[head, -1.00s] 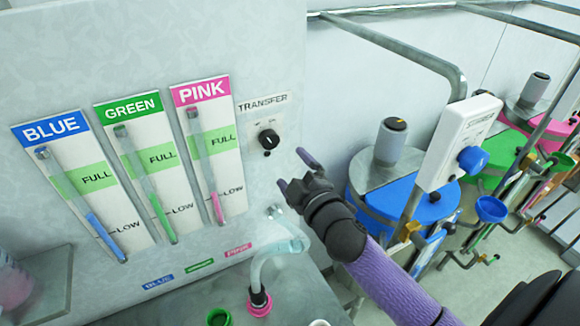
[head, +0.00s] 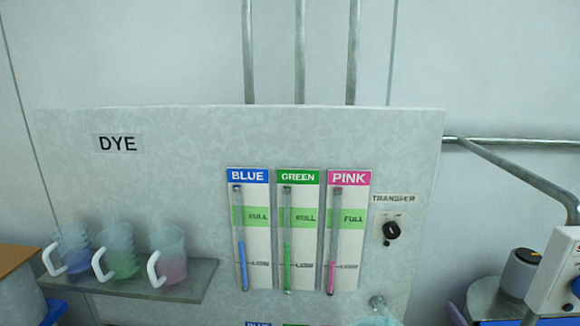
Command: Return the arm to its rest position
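A small dark purple tip (head: 456,314) shows at the bottom edge, left of the blue drum. It looks like a finger of my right gripper; the rest of that gripper and its arm are out of frame, so its opening cannot be told. My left gripper is not in view. The transfer knob (head: 391,230) on the panel is black, and nothing touches it.
The dye panel (head: 180,190) carries blue (head: 240,255), green (head: 287,255) and pink (head: 333,255) level tubes. Three handled cups (head: 120,252) stand on a shelf (head: 200,285) at left.

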